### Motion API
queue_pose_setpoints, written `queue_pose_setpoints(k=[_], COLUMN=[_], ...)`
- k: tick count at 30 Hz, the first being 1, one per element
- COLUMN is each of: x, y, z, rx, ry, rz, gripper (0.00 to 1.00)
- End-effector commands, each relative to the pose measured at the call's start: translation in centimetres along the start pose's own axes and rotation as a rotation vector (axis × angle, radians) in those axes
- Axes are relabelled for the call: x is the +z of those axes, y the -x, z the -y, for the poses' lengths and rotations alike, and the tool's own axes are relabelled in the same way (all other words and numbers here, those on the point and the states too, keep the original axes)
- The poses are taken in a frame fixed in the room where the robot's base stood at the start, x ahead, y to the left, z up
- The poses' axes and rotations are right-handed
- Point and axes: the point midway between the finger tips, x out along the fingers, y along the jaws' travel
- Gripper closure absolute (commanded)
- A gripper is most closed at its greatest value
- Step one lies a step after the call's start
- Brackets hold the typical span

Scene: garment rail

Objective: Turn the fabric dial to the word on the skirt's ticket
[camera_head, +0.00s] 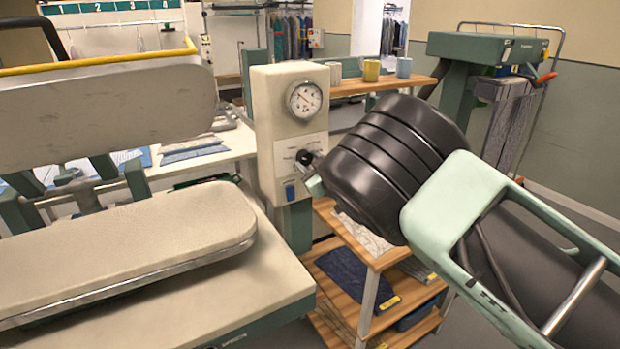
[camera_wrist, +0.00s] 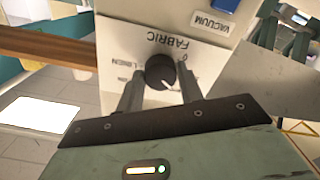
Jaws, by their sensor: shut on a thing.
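The fabric dial (camera_wrist: 159,70) is a round black knob below the word FABRIC, which appears upside down in the wrist view. My gripper (camera_wrist: 160,78) is shut on it, with a finger on either side. A white mark on the knob points down and slightly right in that view. LINEN reads at the knob's left; the other words are partly hidden by the fingers. In the head view the dial (camera_head: 304,157) sits on the cream control box (camera_head: 263,125), under a round gauge. No skirt can be told for sure, and no ticket word is readable.
An ironing press with a padded board (camera_head: 120,245) stands at the left. A wooden shelf unit (camera_head: 375,258) with folded fabrics is below my arm. Cups (camera_head: 371,70) stand on a shelf behind. A grey pleated garment (camera_head: 495,130) hangs at the right. A blue switch (camera_head: 290,192) sits below the dial.

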Motion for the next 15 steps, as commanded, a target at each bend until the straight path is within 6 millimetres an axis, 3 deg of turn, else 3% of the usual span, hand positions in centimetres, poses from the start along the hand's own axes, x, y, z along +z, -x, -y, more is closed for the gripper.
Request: queue_pose_setpoints(k=[15], x=[0.21], y=[-0.01], z=[0.15], rx=[0.0], ry=[0.375], rz=[-0.002], gripper=[0.86])
